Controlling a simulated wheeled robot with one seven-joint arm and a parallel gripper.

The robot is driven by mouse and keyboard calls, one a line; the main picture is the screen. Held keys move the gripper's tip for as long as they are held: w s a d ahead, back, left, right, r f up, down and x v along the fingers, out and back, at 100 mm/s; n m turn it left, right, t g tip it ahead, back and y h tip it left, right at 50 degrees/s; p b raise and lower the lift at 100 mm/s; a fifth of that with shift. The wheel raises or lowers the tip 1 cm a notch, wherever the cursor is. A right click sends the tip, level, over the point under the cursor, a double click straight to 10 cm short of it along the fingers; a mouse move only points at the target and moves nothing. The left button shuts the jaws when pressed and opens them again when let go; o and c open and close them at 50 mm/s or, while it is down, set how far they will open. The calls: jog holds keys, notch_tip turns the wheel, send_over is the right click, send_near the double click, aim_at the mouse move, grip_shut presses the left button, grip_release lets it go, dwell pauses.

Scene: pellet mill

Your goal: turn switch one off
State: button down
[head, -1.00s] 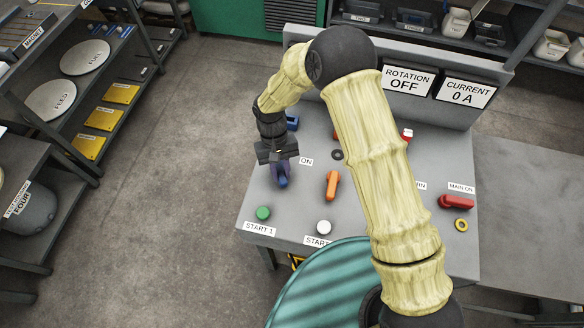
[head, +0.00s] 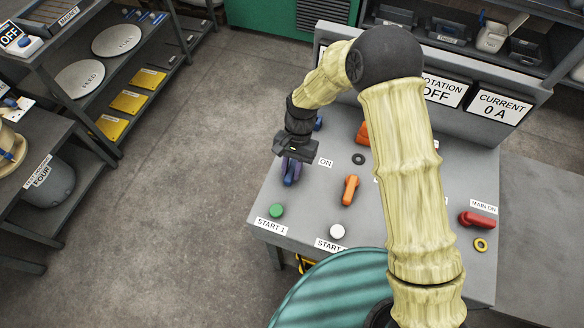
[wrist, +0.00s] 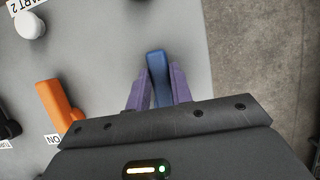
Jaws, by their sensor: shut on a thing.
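A blue switch handle (head: 288,181) is on the left side of the grey control console (head: 425,250). An "ON" label (head: 325,162) lies to its right. My gripper (head: 291,172) is shut on the blue handle from above, its purple fingers on either side. In the wrist view the blue handle (wrist: 158,72) stands between both fingers of my gripper (wrist: 158,88), with its end sticking out past them. The handle's base and its own label are hidden by my gripper.
An orange switch handle (head: 350,190) stands close to the right. A green button (head: 277,210) and a white button (head: 337,231) are at the console's front. A red main switch (head: 478,219) is at the right. The "ROTATION" display reads OFF, partly covered by my arm.

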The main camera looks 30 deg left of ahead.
jog(key=shift+a, duration=0.1)
jog(key=c, duration=1.2)
grip_release()
jog(key=shift+c, duration=0.2)
jog(key=b+v, duration=0.3)
jog(key=v, duration=1.4)
jog(key=shift+r, duration=0.25)
jog(key=shift+w, duration=0.15)
